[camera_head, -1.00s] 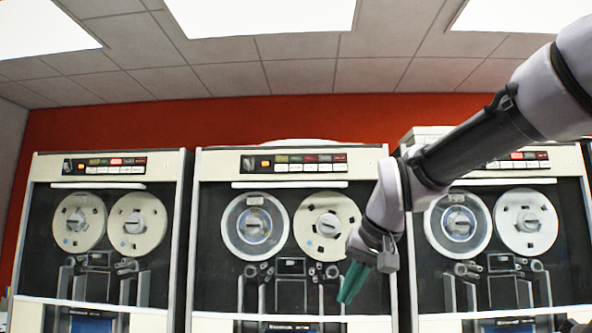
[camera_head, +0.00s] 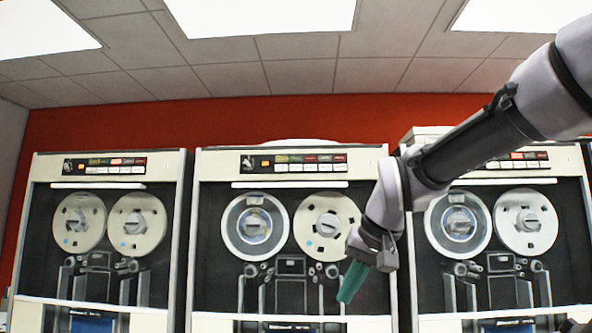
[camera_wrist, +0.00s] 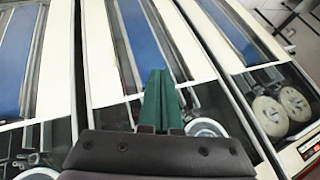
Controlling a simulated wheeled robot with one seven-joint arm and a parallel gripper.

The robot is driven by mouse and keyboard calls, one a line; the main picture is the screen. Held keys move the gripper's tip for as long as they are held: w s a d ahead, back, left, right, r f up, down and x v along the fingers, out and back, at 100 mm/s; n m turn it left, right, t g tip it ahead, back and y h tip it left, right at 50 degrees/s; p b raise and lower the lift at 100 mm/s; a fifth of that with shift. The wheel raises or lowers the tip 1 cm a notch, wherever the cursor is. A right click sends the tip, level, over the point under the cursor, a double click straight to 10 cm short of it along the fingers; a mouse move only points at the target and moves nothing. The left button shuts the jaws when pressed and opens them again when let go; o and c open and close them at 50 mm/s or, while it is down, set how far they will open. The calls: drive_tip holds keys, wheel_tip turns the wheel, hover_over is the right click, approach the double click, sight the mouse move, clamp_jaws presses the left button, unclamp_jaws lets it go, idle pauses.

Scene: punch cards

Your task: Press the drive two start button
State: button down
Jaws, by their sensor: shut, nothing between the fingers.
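Three tape drives stand side by side. The middle drive (camera_head: 370,165) has a top panel (camera_head: 293,163) with a small orange light at its left and a row of coloured and white buttons. I cannot read the labels, so I cannot tell which button is start. My gripper (camera_head: 346,296) has green fingers, shut and empty, pointing down in front of the middle drive's lower right, below its right reel (camera_head: 327,224) and well below the panel. In the wrist view the green fingers (camera_wrist: 160,80) are together, over a drive front with a blue panel (camera_wrist: 135,32).
The left drive (camera_head: 100,192) and right drive (camera_head: 507,180) have similar reels and button panels. My arm crosses in front of the right drive, covering part of its panel. A red wall (camera_head: 250,118) is behind. The space before the middle panel looks clear.

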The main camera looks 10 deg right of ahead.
drive_tip(key=w+a+r+n+t+y, duration=0.1)
drive_tip(key=w+r+t+y, duration=0.4)
drive_tip(key=w+r, duration=2.7)
drive_tip(key=r+n+t, duration=0.1)
drive_tip(key=t, duration=0.1)
drive_tip(key=shift+w+a+r+t, duration=0.15)
drive_tip(key=shift+w+r+t, duration=0.1)
drive_tip(key=shift+t, duration=0.05)
approach(290, 168)
drive_tip(key=shift+a+x, duration=0.25)
drive_tip(key=shift+x, duration=2.1)
drive_tip(key=shift+f, duration=0.1)
drive_tip(key=shift+w+d, duration=0.15)
drive_tip(key=shift+w, duration=0.1)
